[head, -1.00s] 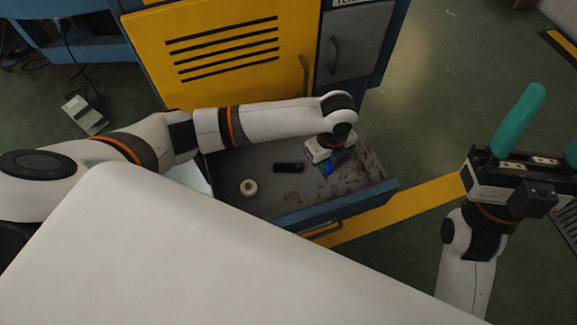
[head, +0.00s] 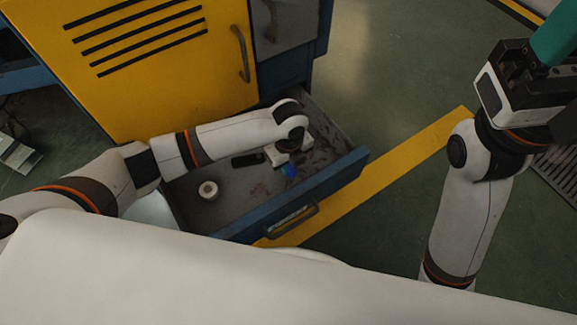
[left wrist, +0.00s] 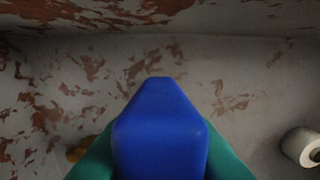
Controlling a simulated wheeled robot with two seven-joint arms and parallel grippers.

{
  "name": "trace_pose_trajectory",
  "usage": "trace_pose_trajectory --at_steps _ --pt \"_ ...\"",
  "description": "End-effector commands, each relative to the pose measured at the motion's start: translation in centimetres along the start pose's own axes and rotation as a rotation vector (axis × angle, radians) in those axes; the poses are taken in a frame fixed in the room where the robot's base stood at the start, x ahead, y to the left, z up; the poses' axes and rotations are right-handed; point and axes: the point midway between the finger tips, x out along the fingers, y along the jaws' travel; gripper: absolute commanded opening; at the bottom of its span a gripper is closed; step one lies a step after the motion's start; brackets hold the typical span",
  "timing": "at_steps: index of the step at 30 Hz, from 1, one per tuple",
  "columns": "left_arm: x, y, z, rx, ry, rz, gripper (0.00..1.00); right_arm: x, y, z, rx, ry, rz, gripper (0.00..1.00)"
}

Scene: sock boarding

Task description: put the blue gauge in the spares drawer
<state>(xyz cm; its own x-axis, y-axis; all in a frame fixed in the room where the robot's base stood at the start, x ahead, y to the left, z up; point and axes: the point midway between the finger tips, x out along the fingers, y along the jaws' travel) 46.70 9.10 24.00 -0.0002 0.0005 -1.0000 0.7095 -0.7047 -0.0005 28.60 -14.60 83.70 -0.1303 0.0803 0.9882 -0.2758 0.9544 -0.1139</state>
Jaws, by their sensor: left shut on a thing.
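The blue gauge (left wrist: 160,130) is a smooth, tapered block held between the teal fingers of my left gripper (head: 289,165). In the head view it shows as a small blue patch (head: 291,171) below that gripper. Gripper and gauge are inside the outline of an open drawer (head: 340,180) with a blue front and a worn grey floor. I cannot tell whether the gauge touches the floor. No name for this drawer is readable. My right gripper (head: 555,45) is at the upper right, partly out of frame, with one teal finger showing.
A white roll (head: 208,190) and a black block (head: 247,160) lie in the drawer, left of my left gripper. The drawer floor right of the gripper looks clear. A yellow cabinet door (head: 160,70) stands behind. A white surface (head: 200,275) fills the foreground.

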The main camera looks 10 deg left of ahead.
Motion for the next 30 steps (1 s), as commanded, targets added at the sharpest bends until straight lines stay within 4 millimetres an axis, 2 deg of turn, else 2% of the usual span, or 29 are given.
trace_pose_trajectory --at_steps 10,11,14,24,26,30 --pt "0.2 0.0 0.0 -0.001 0.000 -0.001 0.00 0.1 0.0 0.0 0.000 0.001 0.000 0.65" --pt "0.2 0.0 0.0 -0.001 0.000 -0.001 0.25 0.1 0.0 0.0 0.000 0.001 0.000 0.65" --pt "0.2 0.0 0.0 0.000 0.000 0.000 0.41 0.1 0.0 0.0 0.000 0.001 0.000 0.65" --pt "-0.1 0.0 0.0 0.000 0.001 0.002 0.41 0.0 0.0 0.0 0.000 0.001 0.000 0.65" --pt "-0.9 0.1 -0.1 0.000 0.001 0.002 0.41 0.7 -0.1 -0.1 0.000 -0.003 0.000 0.65" --pt "-3.6 0.1 -0.1 0.001 0.001 0.002 0.41 -0.3 -0.3 -0.7 0.007 0.058 -0.020 0.65"
